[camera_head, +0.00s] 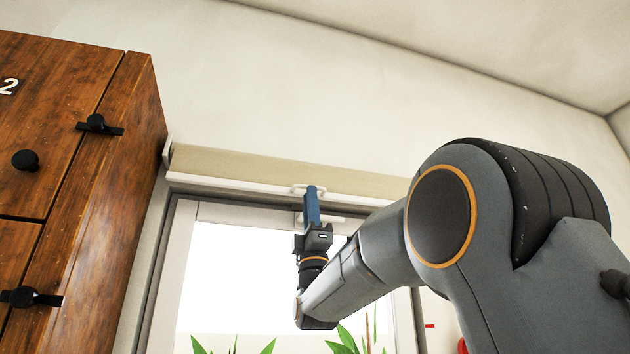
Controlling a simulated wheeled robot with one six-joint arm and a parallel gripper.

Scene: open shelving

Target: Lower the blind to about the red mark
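The blind (240,165) is a beige roll-down panel, drawn up high above the window. A white bar (225,183) runs along its bottom edge, with a small white handle (298,190) near the middle. My gripper (312,192) points up at this handle, its blue fingers overlapping it in the picture. The fingers show side-on as one blue shape, so I cannot tell whether they are closed on the handle. A small red mark (430,326) is on the wall to the right of the window frame, well below the blind's bar.
A wooden cabinet (125,170) with black knobs and latches stands at the left, close to the window frame (165,270). Green plants (350,342) show low at the window. A red round object (462,346) is partly visible at lower right. My arm covers part of the window's right side.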

